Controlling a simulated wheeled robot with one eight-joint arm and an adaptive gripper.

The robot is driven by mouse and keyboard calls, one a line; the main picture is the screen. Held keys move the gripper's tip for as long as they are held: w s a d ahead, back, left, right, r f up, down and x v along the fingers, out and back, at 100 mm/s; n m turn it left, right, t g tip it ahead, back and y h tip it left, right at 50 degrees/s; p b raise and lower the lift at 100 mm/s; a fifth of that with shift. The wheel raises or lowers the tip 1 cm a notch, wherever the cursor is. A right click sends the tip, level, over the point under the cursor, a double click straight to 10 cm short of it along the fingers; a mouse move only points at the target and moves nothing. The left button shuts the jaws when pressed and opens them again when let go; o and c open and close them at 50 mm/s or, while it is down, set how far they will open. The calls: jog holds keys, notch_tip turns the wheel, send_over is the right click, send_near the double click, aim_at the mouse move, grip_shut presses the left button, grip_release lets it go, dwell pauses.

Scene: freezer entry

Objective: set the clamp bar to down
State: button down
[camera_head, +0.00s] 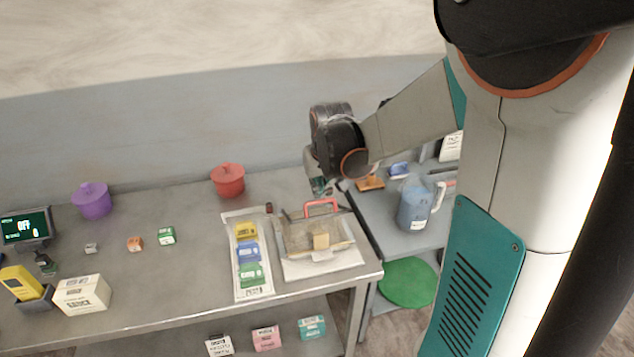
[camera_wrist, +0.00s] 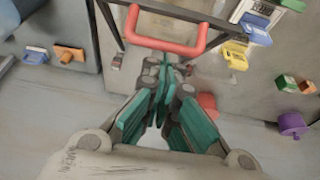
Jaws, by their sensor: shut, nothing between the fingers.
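The clamp bar is a dark frame with a red handle (camera_head: 321,204), at the back of a pale fixture (camera_head: 345,264) near the table's right end. The bar looks raised above the fixture, but its exact angle is hard to tell. A small tan block (camera_head: 321,241) sits in the fixture. My gripper (camera_head: 322,187) is just above and behind the red handle in the head view. In the wrist view the teal fingers (camera_wrist: 165,82) are shut and empty, pointing at the red handle (camera_wrist: 166,48), seemingly apart from it. The fingertips are partly hidden in the head view.
A red pot (camera_head: 228,180) and a purple pot (camera_head: 91,200) stand at the back. A green disc (camera_head: 407,283) lies below.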

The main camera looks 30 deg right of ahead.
aim_at(321, 200)
jog(key=shift+f, duration=0.1)
jog(key=shift+s+a+f+t+b, duration=0.2)
jog(key=shift+s+f+t+b, duration=0.15)
jog(key=shift+s+f+b, duration=0.3)
jog(key=shift+s+a+f+t+b, duration=0.15)
jog(key=shift+s+f+t+b, duration=0.2)
jog(key=shift+s+f+b, duration=0.25)
jog(key=s+a+f+t+h+b, duration=0.1)
jog(key=s+a+f+t+b, duration=0.1)
jog(key=s+f+b, duration=0.4)
jog(key=shift+s+f+t+b, duration=0.35)
jog(key=shift+f+b, duration=1.45)
jog(key=shift+f, duration=0.6)
jog(key=shift+r, duration=0.1)
